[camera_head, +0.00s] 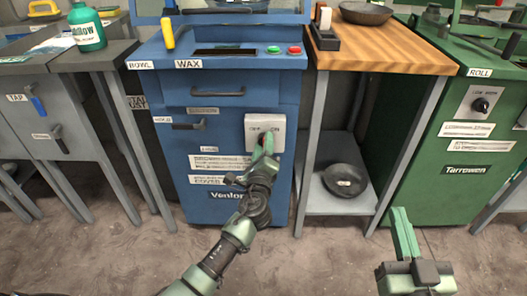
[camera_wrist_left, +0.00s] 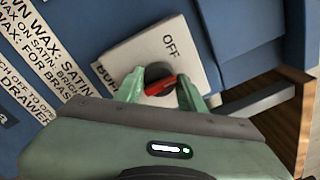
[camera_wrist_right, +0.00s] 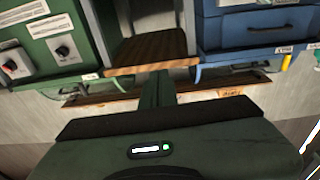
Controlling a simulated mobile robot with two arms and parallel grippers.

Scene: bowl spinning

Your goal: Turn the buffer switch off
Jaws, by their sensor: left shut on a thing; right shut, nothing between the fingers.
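The buffer switch's white plate (camera_head: 280,127) is on the front of the blue cabinet. In the left wrist view the plate (camera_wrist_left: 136,52) reads "OFF", with a partly covered label starting "BU". Its dark knob with a red pointer (camera_wrist_left: 160,86) sits between the two green fingers. My left gripper (camera_wrist_left: 159,83) is shut on this knob; in the head view the gripper (camera_head: 263,150) covers it. The pointer lies slanted, not clearly lined up with a label. My right gripper (camera_head: 400,216) is shut and empty, low at the right, away from the cabinets; it also shows in its wrist view (camera_wrist_right: 158,78).
The blue cabinet has a drawer handle (camera_head: 218,93), and green (camera_head: 274,50) and red (camera_head: 295,50) buttons on top. A wooden-topped table (camera_head: 390,50) with a dark bowl (camera_head: 345,180) on its lower shelf stands to the right. A green cabinet (camera_head: 470,145) has another knob (camera_head: 480,105). The floor in front is clear.

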